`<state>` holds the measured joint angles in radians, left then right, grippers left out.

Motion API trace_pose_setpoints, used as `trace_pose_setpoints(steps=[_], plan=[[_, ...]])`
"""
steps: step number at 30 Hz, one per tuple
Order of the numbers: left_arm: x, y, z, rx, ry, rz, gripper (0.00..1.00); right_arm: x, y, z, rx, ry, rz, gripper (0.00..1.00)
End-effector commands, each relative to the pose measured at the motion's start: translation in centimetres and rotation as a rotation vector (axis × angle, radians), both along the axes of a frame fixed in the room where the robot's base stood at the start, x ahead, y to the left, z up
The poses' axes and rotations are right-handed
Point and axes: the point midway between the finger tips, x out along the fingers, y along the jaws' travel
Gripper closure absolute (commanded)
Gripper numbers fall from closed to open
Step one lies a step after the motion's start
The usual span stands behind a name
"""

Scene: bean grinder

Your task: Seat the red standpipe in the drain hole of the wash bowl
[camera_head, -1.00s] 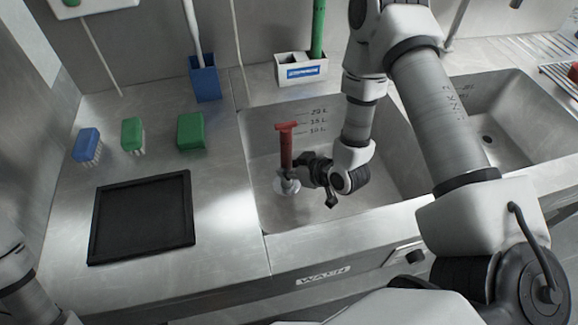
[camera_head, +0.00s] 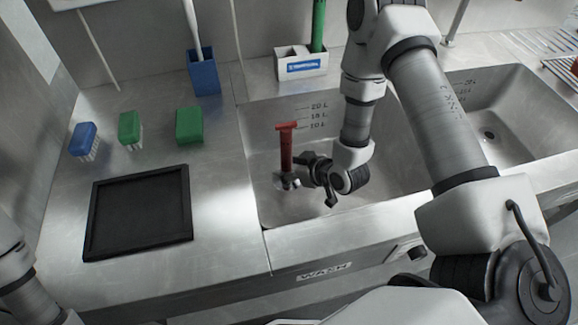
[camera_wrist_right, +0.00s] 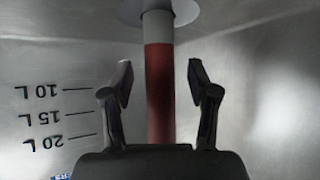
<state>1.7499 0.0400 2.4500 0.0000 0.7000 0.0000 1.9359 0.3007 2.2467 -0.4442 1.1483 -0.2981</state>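The red standpipe (camera_head: 286,148) stands upright at the left side of the wash bowl (camera_head: 385,208), its crosspiece at the top. My right gripper (camera_head: 290,182) is at the pipe's lower part. In the right wrist view the bowl's markings appear upside down, and the standpipe (camera_wrist_right: 160,95) runs between the two fingers of my right gripper (camera_wrist_right: 160,78). A gap shows on each side, so it looks open around the pipe. The pipe's grey end meets a pale disc (camera_wrist_right: 160,14); the drain hole itself is hidden. My left gripper is out of view.
A black tray (camera_head: 96,215) lies on the left counter below several brushes, one blue (camera_head: 84,136). A second basin (camera_head: 505,150) is at the right.

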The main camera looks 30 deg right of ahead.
Motion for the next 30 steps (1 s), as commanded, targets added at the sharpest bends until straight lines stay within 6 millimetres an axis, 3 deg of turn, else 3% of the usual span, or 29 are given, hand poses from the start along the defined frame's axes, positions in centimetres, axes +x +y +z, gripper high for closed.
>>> trace_pose_setpoints(steps=[8,18,30], plan=[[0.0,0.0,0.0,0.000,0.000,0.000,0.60,-0.6,-0.3,0.5,0.002,0.002,-0.004,0.41],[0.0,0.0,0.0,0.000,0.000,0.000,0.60,-5.2,-1.9,4.2,0.003,0.000,-0.005,0.41],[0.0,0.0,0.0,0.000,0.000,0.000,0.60,-5.7,-1.9,4.6,0.000,0.000,0.000,0.41]])
